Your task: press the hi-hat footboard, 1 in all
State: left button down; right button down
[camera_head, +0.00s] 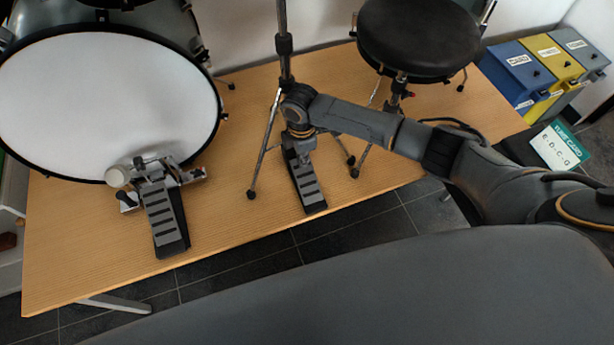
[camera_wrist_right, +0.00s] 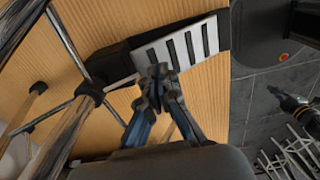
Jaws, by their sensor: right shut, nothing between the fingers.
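The hi-hat footboard (camera_head: 308,185) is a dark narrow pedal with grey strips, at the foot of the hi-hat stand (camera_head: 284,45) on the wooden platform. In the right wrist view its pale, slotted plate (camera_wrist_right: 180,48) lies just beyond my fingertips. My right gripper (camera_head: 303,150) points down over the rear part of the footboard. It is shut and empty, and its fingertips (camera_wrist_right: 158,71) overlap the plate's edge in the wrist view. I cannot tell whether they touch it. A dark arm-like part at the right of the wrist view may be my left arm; its fingers are unclear.
A bass drum (camera_head: 100,100) with its own pedal (camera_head: 163,215) stands to the left. A round black stool (camera_head: 418,35) stands behind my right arm. Stand legs (camera_head: 263,155) spread beside the footboard. Coloured boxes (camera_head: 550,60) and a card (camera_head: 558,147) are at the right.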

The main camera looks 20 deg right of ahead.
aim_at(303, 169)
jog(key=shift+f, duration=0.1)
jog(key=shift+s+f+b, duration=0.15)
jog(key=shift+f+b, duration=1.35)
jog(key=shift+f, duration=0.65)
notch_tip(303, 169, up, 4)
jog(key=p, duration=0.4)
jog(key=shift+r+p, duration=0.15)
jog(key=shift+p, duration=0.15)
notch_tip(303, 169, up, 7)
jog(key=p, duration=0.7)
